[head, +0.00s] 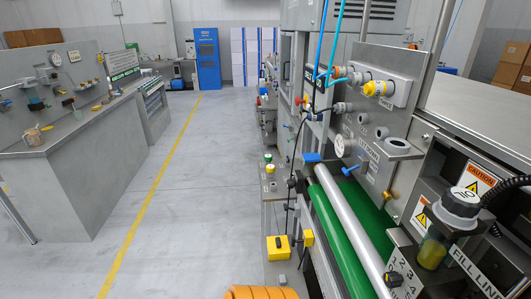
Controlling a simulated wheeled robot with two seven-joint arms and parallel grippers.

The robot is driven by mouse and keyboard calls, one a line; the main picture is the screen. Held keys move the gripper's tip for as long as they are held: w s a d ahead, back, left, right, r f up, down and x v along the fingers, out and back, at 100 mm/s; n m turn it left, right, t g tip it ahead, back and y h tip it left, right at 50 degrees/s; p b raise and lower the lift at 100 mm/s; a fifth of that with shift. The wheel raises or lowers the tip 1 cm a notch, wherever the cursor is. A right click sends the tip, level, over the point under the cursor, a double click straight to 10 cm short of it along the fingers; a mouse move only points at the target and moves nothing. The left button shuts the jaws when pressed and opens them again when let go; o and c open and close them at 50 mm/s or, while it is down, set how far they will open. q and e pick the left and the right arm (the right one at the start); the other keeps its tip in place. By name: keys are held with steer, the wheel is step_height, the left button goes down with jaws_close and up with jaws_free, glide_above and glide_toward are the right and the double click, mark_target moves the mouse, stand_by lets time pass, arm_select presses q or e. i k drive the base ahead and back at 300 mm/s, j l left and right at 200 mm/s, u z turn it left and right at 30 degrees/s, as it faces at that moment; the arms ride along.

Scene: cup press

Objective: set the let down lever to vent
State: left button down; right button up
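Neither of my grippers shows in the head view. The machine at the right has several handles, and I cannot tell which one is the let down lever. A yellow knob (375,88) sticks out of a light grey panel (399,88), beside an orange fitting (339,72). A small blue handle (351,169) sits lower on the machine front, below a round white gauge (340,146). A brass-coloured handle (390,194) is to its lower right. The labels near these are too small to read, so no "vent" mark can be made out.
A green belt (345,232) with a silver roller (350,228) runs along the machine front. A jar with a black lid (460,202) stands at the right by caution signs. A yellow box (278,247) is low beside the machine. A workbench (75,165) stands left; the floor between is clear.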

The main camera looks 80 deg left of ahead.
mark_target(346, 171)
steer(key=u, duration=1.95)
